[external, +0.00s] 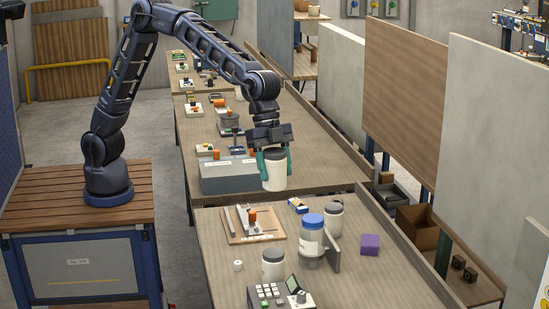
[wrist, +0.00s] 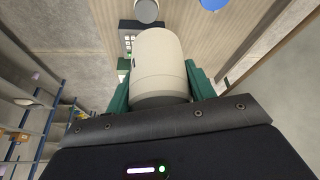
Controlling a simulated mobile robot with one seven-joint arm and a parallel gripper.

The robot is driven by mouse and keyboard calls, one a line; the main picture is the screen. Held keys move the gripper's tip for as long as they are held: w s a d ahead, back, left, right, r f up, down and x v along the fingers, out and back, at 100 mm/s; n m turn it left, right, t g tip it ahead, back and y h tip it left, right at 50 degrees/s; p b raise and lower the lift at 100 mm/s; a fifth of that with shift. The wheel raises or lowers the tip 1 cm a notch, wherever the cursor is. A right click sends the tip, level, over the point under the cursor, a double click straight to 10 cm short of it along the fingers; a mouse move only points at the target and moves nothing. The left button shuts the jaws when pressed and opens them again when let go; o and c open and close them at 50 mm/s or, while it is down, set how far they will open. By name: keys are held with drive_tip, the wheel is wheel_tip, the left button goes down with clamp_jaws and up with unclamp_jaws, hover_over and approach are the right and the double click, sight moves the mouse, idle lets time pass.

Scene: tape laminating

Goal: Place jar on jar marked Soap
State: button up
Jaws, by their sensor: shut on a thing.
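My gripper (external: 275,174) has its green fingers shut on a cream-white jar (external: 274,182), held upright above the back edge of the near table. In the wrist view the jar (wrist: 160,62) fills the middle, between the fingers. On the near table stand a white jar with a grey lid (external: 272,267) at the front, a jar with a blue lid (external: 311,234) in the middle, and another grey-lidded jar (external: 333,218) behind it. Their labels are too small to read, so I cannot tell which is marked Soap. A grey lid (wrist: 146,10) and a blue lid (wrist: 212,4) show in the wrist view.
A thin grey upright plate (external: 333,252) stands beside the blue-lidded jar. A purple block (external: 370,244) is to the right.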

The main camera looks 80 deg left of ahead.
wheel_tip(320, 180, up, 3)
hover_over(274, 252)
wheel_tip(274, 252, down, 20)
drive_tip(key=shift+d+r, duration=0.1)
drive_tip(key=shift+r, duration=0.05)
idle(0.4)
drive_tip(key=o, duration=1.2)
drive_tip(key=shift+c, duration=0.2)
